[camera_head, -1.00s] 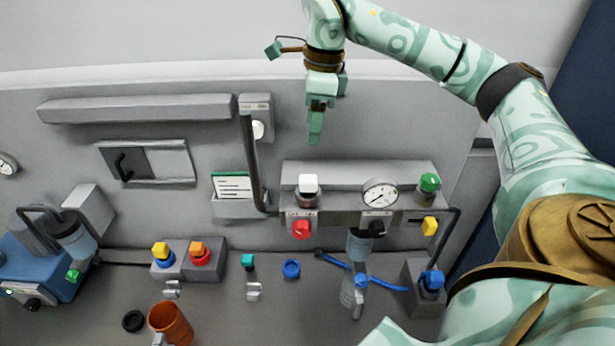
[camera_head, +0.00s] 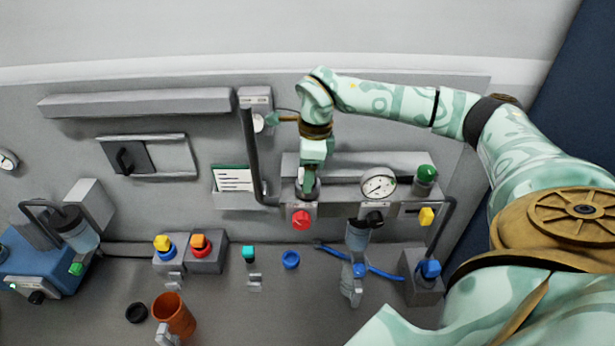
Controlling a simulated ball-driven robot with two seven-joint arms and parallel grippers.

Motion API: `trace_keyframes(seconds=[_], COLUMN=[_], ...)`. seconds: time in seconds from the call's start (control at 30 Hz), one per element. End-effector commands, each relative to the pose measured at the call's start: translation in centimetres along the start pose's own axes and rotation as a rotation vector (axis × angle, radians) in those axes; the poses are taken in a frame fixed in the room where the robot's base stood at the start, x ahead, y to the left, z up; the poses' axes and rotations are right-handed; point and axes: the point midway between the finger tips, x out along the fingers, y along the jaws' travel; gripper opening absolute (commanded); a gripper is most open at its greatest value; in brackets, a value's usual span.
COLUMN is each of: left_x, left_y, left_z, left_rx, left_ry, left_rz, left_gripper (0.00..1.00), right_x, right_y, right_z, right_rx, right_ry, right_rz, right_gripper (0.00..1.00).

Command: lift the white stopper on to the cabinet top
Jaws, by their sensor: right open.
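The white stopper (camera_head: 300,183) sits in the left socket of the grey wall-mounted unit with the gauge, above the red knob. It is mostly hidden behind my right gripper (camera_head: 309,188). My right gripper points down with its fingers at the stopper, seen nearly edge-on, and is open. Whether the fingers stand around the stopper or only in front of it, I cannot tell. I cannot say for sure which surface is the cabinet top. My left gripper is not in view.
Beside the stopper stand a round gauge (camera_head: 378,184) and a green knob (camera_head: 427,174). A red knob (camera_head: 301,220) is below. A dark pipe (camera_head: 252,160) runs down close on the left. An orange cup (camera_head: 175,316) stands at the front left.

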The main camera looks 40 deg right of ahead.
Motion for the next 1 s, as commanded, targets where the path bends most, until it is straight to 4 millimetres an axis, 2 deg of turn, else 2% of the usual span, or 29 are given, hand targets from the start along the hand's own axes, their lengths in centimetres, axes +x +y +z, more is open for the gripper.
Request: trace_keyframes(seconds=[0.1, 0.13, 0.3, 0.33, 0.73, 0.9, 1.0], left_x=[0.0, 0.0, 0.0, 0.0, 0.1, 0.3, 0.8], left_y=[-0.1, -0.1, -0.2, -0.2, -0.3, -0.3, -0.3], left_z=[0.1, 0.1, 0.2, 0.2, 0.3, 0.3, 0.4], left_rx=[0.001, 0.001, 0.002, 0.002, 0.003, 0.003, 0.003], left_ry=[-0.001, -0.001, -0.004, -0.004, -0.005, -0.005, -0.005], left_rz=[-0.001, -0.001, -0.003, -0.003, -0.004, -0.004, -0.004], left_gripper=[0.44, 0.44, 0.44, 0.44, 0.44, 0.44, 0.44], right_x=[0.0, 0.0, 0.0, 0.0, -0.8, -3.2, -4.9], right_y=[0.0, 0.0, 0.0, 0.0, -0.1, -0.1, 1.5], right_z=[0.0, 0.0, 0.0, 0.0, 0.1, 0.5, 0.3], right_rx=[0.000, 0.000, -0.001, -0.001, -0.002, -0.002, -0.005], right_ry=[0.000, 0.000, 0.000, 0.000, -0.002, -0.004, -0.003], right_rz=[0.000, 0.000, 0.000, 0.000, -0.002, -0.004, -0.004], right_gripper=[0.58, 0.55, 0.08, 0.05, 0.05, 0.05, 0.05])
